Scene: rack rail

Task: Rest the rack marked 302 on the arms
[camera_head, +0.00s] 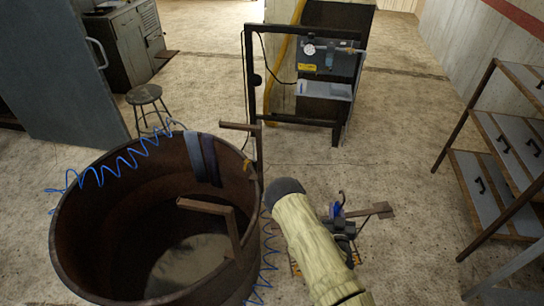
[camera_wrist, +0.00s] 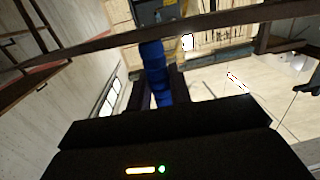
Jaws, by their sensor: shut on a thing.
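My gripper (camera_head: 343,228) is out over the floor, right of the tub, partly hidden by my forearm. In the wrist view its dark fingers (camera_wrist: 157,88) are shut on a blue grip (camera_wrist: 155,65). A brown bar (camera_wrist: 105,42) crosses above the grip; it seems part of the held rack. In the head view a brown flat end (camera_head: 380,210) sticks out right of my gripper. No number 302 is readable. Two brown arms stand at the tub's right rim: a near one (camera_head: 213,208) and a far one (camera_head: 240,127). The held rack is apart from both.
The round rusty tub (camera_head: 75,235) stands at left, with a blue coiled hose (camera_head: 125,160) over its rim. A stool (camera_head: 145,95) is behind it. A framed stand with a gauge panel (camera_head: 328,57) is at the back. Shelving (camera_head: 500,140) stands right; floor between is clear.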

